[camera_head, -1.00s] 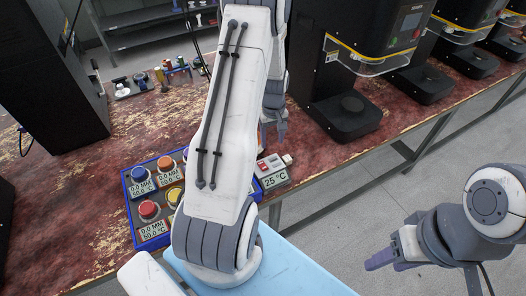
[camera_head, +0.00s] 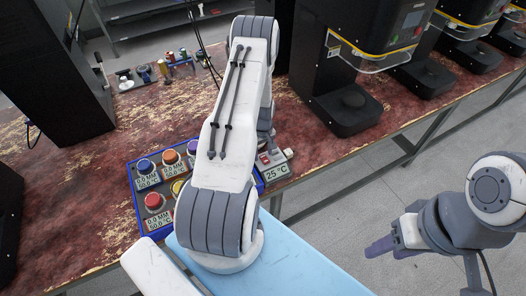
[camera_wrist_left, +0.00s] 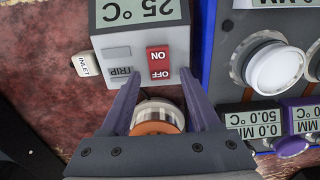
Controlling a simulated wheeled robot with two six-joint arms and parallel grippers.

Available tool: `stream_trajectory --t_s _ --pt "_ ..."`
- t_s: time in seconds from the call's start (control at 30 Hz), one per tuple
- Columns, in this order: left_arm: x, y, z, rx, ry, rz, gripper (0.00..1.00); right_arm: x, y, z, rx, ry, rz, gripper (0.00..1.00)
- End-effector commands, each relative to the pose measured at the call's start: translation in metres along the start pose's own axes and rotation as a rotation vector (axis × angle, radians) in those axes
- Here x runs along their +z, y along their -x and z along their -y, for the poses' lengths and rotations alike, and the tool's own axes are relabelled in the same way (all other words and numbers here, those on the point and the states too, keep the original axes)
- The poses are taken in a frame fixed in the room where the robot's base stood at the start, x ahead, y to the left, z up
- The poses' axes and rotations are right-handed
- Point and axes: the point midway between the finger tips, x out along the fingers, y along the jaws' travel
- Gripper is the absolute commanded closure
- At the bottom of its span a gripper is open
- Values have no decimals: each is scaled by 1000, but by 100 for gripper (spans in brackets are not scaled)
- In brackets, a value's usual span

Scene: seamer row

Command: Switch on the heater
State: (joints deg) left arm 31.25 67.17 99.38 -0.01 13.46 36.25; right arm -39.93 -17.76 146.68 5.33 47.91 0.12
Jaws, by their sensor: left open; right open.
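The heater's small grey box (camera_head: 277,173) reads 25 °C and sits at the table's front edge, beside the blue-framed panel. In the left wrist view the box (camera_wrist_left: 115,52) appears upside down. It has a red ON/OFF rocker switch (camera_wrist_left: 158,61), a grey TRIP part and an INLET tag. I cannot tell which side of the rocker is pressed. My left gripper (camera_head: 267,140) is over the box; in the wrist view its open purple fingers (camera_wrist_left: 163,80) point at the box on both sides of the switch. My right gripper (camera_head: 380,248) is open and empty, off the table at the right.
A clear-topped orange part (camera_wrist_left: 157,118) shows between my left fingers; whether they touch it is unclear. The blue-framed panel (camera_head: 138,213) holds several coloured buttons and displays. A black machine (camera_head: 343,105) stands right of the heater. Small tools lie at the back.

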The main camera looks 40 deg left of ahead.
Motion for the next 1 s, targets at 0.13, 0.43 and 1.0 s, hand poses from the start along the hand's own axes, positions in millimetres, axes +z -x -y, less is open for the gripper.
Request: stream_trajectory --t_s 0.13,0.43,1.0 --pt "0 -1 0 1 0 -1 38 0 0 0 0 0 0 50" --pt "0 -1 0 0 0 0 100 0 0 0 0 0 0 50" --pt "-3 -5 -5 3 -4 -69 100 4 -68 -5 0 1 0 50"
